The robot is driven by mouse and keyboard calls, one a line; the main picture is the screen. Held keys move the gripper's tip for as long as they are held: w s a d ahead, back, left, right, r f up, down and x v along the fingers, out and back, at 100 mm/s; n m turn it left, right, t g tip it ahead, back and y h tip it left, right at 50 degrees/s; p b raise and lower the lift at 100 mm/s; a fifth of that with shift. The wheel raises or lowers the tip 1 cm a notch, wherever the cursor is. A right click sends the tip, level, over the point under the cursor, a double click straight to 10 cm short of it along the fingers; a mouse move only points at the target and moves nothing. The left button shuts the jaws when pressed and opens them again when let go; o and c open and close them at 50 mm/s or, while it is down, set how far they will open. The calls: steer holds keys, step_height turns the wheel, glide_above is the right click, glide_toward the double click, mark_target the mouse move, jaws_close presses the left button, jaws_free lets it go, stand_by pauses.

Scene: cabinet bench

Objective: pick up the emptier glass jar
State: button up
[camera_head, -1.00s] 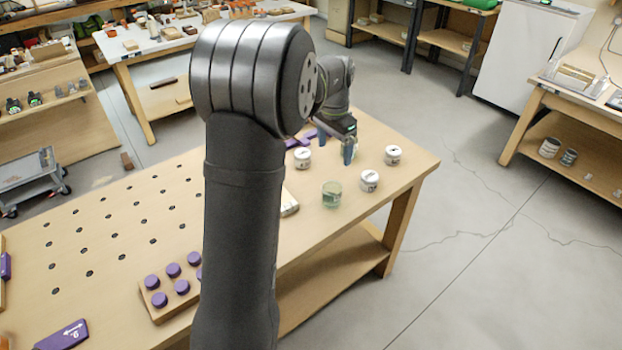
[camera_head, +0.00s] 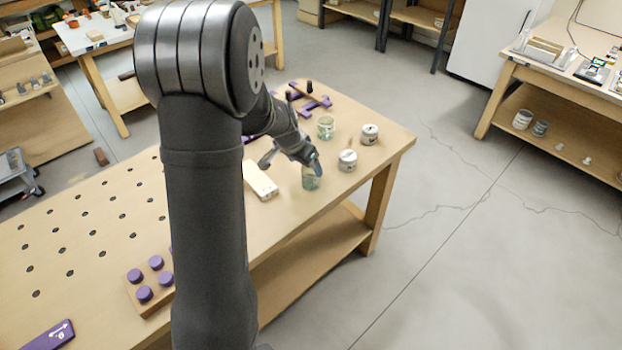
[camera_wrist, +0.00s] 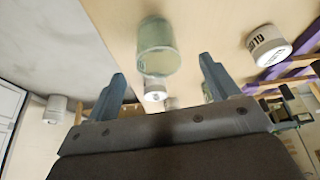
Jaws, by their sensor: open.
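In the head view, one clear greenish glass jar (camera_head: 311,181) stands near the front edge of the bench, partly hidden by my gripper (camera_head: 313,164). A second glass jar (camera_head: 326,131) stands farther back, with a pale greenish content low inside. In the wrist view my gripper (camera_wrist: 162,68) is open and empty, one finger to each side of a greenish glass jar (camera_wrist: 157,46), which lies a little beyond the fingertips. How full this nearer jar is, I cannot tell clearly.
Two white lidded tins (camera_head: 369,134) (camera_head: 347,160) stand right of the jars. The wrist view shows a white labelled tin (camera_wrist: 268,46). A pale box (camera_head: 260,180) lies left of the nearer jar. Purple parts (camera_head: 316,104) lie at the back, and a purple-knobbed block (camera_head: 150,280) sits in front.

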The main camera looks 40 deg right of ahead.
steer(key=shift+x, duration=4.25)
steer(key=shift+s+d+r, duration=0.1)
steer(key=shift+d, duration=0.05)
steer(key=c, duration=1.1)
